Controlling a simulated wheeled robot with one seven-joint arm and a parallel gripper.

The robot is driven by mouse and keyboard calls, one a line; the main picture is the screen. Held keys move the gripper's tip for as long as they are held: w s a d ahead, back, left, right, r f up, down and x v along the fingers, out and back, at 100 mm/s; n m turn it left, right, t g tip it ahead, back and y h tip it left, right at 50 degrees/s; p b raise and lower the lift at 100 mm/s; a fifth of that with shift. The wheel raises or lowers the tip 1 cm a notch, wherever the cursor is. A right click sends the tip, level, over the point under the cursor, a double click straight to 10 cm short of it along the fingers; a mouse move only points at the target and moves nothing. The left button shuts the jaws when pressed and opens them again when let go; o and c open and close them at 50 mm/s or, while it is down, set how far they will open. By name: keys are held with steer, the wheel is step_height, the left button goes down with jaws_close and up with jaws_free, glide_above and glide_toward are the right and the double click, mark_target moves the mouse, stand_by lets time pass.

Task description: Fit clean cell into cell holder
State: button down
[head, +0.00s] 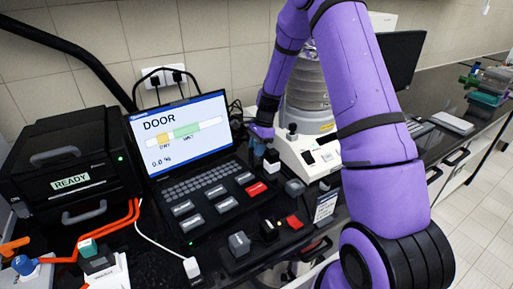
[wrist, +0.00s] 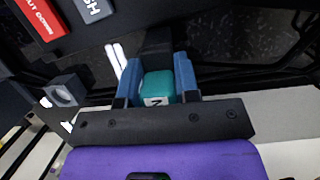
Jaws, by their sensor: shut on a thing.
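My gripper (wrist: 157,78) is shut on a small teal-topped block (wrist: 157,86) with a white label and a dark letter. The block sits between the two blue fingers in the wrist view. In the head view my gripper (head: 262,132) is held above the far right of the keypad, in front of the white machine. The held block is not clear there. I cannot tell from the label whether it is the clean cell. A grey block with a round opening (wrist: 65,91) shows left of the fingers in the wrist view. I cannot tell which thing is the cell holder.
The laptop-like screen (head: 182,130) reads DOOR, above a keypad (head: 205,200) with grey and red keys. A black box (head: 68,160) marked READY stands at left. A teal piece on a white stand (head: 90,258) and orange cables are at lower left. The white machine (head: 310,155) is close by.

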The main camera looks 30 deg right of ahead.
steer(key=c, duration=0.8)
jaws_free()
steer(key=shift+f, duration=0.1)
steer(key=shift+c, duration=0.2)
